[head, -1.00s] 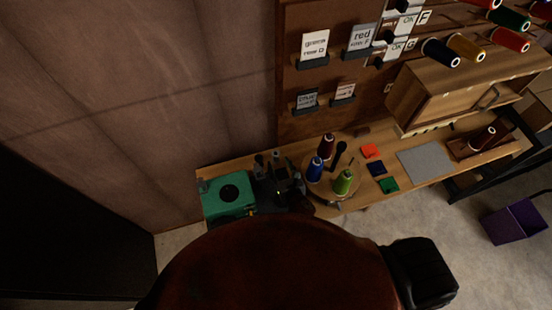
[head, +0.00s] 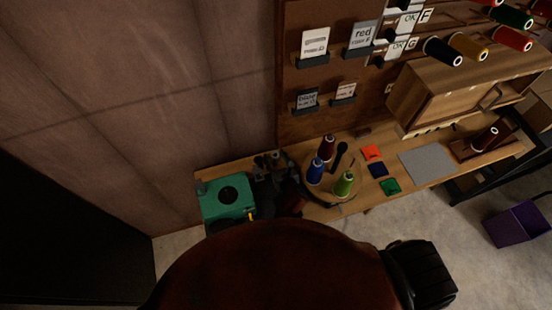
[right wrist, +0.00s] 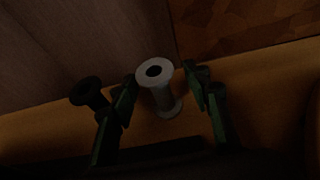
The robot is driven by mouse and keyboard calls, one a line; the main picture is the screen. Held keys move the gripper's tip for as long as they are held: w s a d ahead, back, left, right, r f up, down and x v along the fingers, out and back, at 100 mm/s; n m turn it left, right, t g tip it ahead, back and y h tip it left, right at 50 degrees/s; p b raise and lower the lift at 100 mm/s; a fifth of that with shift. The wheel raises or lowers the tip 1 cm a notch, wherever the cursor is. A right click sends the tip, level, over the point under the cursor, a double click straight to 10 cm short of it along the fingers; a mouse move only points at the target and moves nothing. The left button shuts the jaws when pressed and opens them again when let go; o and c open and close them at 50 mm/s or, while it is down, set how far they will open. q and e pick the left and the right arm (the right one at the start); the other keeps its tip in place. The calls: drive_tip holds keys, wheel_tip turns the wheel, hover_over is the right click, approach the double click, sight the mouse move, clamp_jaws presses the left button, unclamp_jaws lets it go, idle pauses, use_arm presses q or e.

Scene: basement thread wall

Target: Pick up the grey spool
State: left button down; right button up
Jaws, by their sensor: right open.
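The grey spool (right wrist: 161,92) stands upright in the middle of the right wrist view, its round top with a dark hole facing the camera. My right gripper (right wrist: 160,77) is open, one green-and-black finger on each side of the spool, with small gaps between. In the head view my right gripper (head: 272,166) is over the back left of the bench, beside the green box. The grey spool cannot be made out there. My left gripper is not in view.
A black spool (right wrist: 88,92) stands just left of the left finger. The green box (head: 226,196) is left of the gripper. A round stand with blue (head: 315,171), dark red (head: 327,147) and green (head: 344,184) cones is to its right. The wall rises close behind.

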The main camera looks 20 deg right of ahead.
drive_tip(key=shift+c, duration=0.4)
drive_tip(key=c, duration=0.8)
drive_tip(key=shift+r, duration=0.1)
drive_tip(key=shift+r+p, duration=1.75)
drive_tip(key=shift+r, duration=3.15)
